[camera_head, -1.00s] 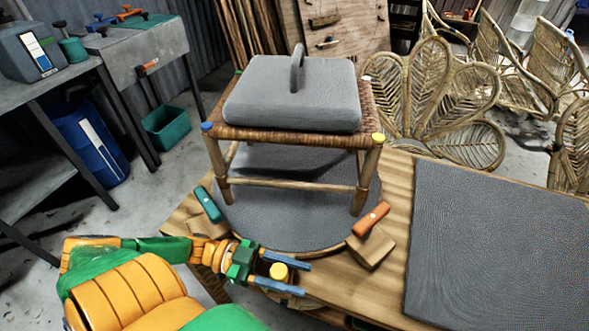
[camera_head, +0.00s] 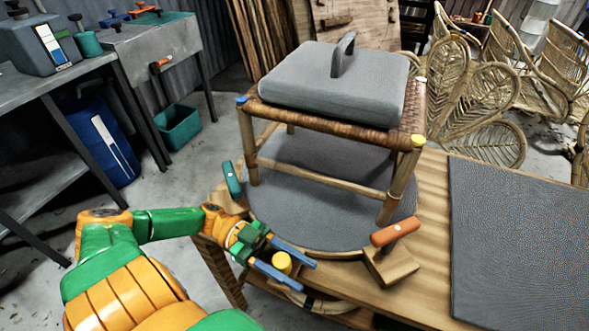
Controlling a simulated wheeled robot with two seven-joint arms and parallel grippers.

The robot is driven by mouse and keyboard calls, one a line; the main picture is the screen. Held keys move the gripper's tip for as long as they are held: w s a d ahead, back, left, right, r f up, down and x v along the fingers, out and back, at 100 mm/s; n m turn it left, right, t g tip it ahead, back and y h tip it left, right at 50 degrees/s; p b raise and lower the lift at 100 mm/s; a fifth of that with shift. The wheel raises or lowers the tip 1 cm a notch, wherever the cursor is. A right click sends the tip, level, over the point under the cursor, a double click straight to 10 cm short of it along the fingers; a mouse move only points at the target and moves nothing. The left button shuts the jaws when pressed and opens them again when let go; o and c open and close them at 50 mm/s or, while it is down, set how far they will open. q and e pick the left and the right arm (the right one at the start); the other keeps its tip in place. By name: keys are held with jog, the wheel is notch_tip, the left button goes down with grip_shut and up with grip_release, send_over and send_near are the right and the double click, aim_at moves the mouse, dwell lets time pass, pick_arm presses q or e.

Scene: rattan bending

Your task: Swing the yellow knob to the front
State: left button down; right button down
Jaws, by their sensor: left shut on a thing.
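The yellow knob (camera_head: 282,263) is a short upright cylinder low at the near left rim of the round grey turntable (camera_head: 300,228). My left gripper (camera_head: 287,269) is shut on it, with one blue finger on each side. What the knob is fixed to is partly hidden. A wooden stool (camera_head: 345,171) with a woven seat stands upright on the turntable. Its near left corner has a blue cap (camera_head: 242,100) and its near right corner a yellow cap (camera_head: 418,140). My right gripper is out of view.
A grey cushion (camera_head: 330,85) with a loop handle lies on the seat. An orange-handled clamp (camera_head: 395,232) and a teal-handled one (camera_head: 232,179) sit beside the turntable. A grey mat (camera_head: 520,240) covers the table's right side. Rattan chairs (camera_head: 490,90) stand behind.

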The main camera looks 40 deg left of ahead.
aim_at(273, 258)
pick_arm(q)
jog(key=shift+s+f, duration=0.1)
jog(key=shift+f, duration=0.05)
jog(key=shift+c, duration=1.8)
grip_release()
jog(key=a+b, duration=0.1)
jog(key=a, duration=0.1)
jog(key=a+b, duration=0.1)
jog(key=a, duration=0.4)
jog(key=shift+s+b, duration=0.4)
